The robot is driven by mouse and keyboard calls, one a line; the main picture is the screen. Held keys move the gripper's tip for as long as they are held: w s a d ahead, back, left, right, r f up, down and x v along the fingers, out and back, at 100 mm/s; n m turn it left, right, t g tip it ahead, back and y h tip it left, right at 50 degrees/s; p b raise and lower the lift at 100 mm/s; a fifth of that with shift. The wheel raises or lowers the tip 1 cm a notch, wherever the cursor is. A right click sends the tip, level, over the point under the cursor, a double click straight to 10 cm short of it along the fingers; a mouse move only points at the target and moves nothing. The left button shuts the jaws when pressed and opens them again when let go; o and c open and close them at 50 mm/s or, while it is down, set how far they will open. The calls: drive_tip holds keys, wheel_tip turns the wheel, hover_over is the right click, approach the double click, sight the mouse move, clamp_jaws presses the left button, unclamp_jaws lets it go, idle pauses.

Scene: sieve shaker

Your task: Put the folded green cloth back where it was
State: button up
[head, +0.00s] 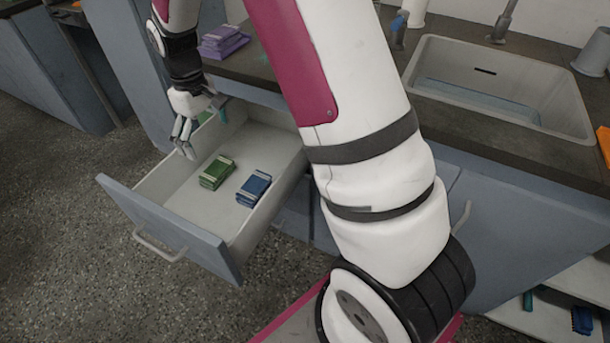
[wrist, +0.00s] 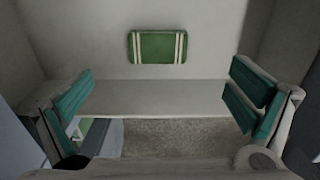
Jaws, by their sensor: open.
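The folded green cloth with pale stripes (head: 216,172) lies flat on the floor of the open drawer (head: 170,185). In the head view it is left of a folded blue cloth (head: 254,188). The green cloth also shows in the wrist view (wrist: 157,47), at the top middle, clear of both fingers. My gripper (head: 198,125) is over the left side of the drawer, above and behind the green cloth in the head view. In the wrist view my gripper (wrist: 165,97) has its teal-padded fingers wide apart with nothing between them.
The drawer front has a handle (head: 160,247). Folded purple cloths (head: 222,42) lie on the dark counter, left of a sink (head: 500,85). My arm crosses the middle of the head view and hides part of the counter and drawer. Open floor lies at the left.

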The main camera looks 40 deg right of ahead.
drive_tip(key=s+r+m, duration=0.2)
drive_tip(key=s+r, duration=1.4)
drive_tip(key=s, duration=0.1)
drive_tip(key=s+r+m, duration=0.1)
drive_tip(key=s+m, duration=0.1)
drive_tip(key=s, duration=2)
drive_tip(key=shift+s+a+r, duration=0.25)
drive_tip(key=shift+s+r, duration=0.05)
drive_tip(key=shift+s, duration=0.05)
wheel_tip(320, 180, up, 28)
drive_tip(key=t+p, duration=0.4)
drive_tip(key=p, duration=2.2)
drive_tip(key=shift+d+r+p, duration=0.15)
drive_tip(key=shift+d+p, duration=0.15)
